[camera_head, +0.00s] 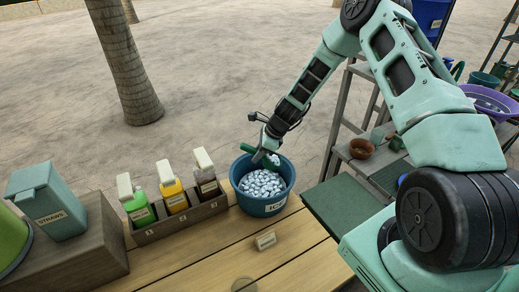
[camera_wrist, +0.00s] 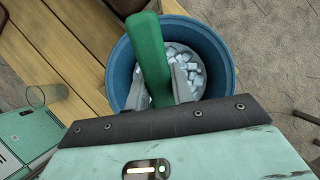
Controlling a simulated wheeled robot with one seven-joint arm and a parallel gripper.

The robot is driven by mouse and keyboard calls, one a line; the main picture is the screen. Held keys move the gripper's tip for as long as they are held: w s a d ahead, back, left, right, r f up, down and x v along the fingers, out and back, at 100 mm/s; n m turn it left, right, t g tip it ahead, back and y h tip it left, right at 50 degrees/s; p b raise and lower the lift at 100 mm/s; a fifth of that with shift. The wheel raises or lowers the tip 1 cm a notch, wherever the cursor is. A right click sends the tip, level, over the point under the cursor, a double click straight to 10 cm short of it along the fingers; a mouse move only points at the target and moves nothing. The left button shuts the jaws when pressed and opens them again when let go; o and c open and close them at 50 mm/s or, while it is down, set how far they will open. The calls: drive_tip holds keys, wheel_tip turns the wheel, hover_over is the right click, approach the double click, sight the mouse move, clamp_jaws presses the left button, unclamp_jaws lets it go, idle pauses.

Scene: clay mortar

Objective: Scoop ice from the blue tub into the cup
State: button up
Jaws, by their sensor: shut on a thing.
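The blue tub (camera_head: 264,207) stands on the wooden counter, filled with pale ice cubes (camera_head: 260,185). In the wrist view the tub (camera_wrist: 222,50) lies beyond my gripper, with ice (camera_wrist: 202,75) in it. My gripper (camera_head: 266,153) is above the tub's far rim, shut on a green scoop. The scoop's green handle (camera_wrist: 150,55) sits between the fingers in the wrist view.
A grey rack (camera_head: 182,223) with several syrup bottles is left of the tub, then a straw box (camera_head: 52,205). A grey ladder shelf (camera_head: 350,145) with pots is right. The counter around the cup is clear.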

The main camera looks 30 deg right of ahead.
sight(250, 147)
drive_tip(key=shift+w+a+r+g+h+p, duration=0.15)
drive_tip(key=shift+a+r+g+h+p, duration=0.25)
drive_tip(key=shift+p, duration=1.05)
drive_tip(key=shift+w+a+r+g+h+p, duration=0.2)
drive_tip(key=shift+r+h+p, duration=0.4)
drive_tip(key=shift+p, duration=0.85)
drive_tip(key=shift+w+a+r+g+h+p, duration=0.15)
drive_tip(key=shift+a+r+g+h+p, duration=0.25)
drive_tip(key=shift+p, duration=1.05)
drive_tip(key=shift+w+r+h+p, duration=0.2)
drive_tip(key=shift+r+h+p, duration=0.15)
drive_tip(key=shift+h, duration=0.25)
drive_tip(key=shift+a+f, duration=0.1)
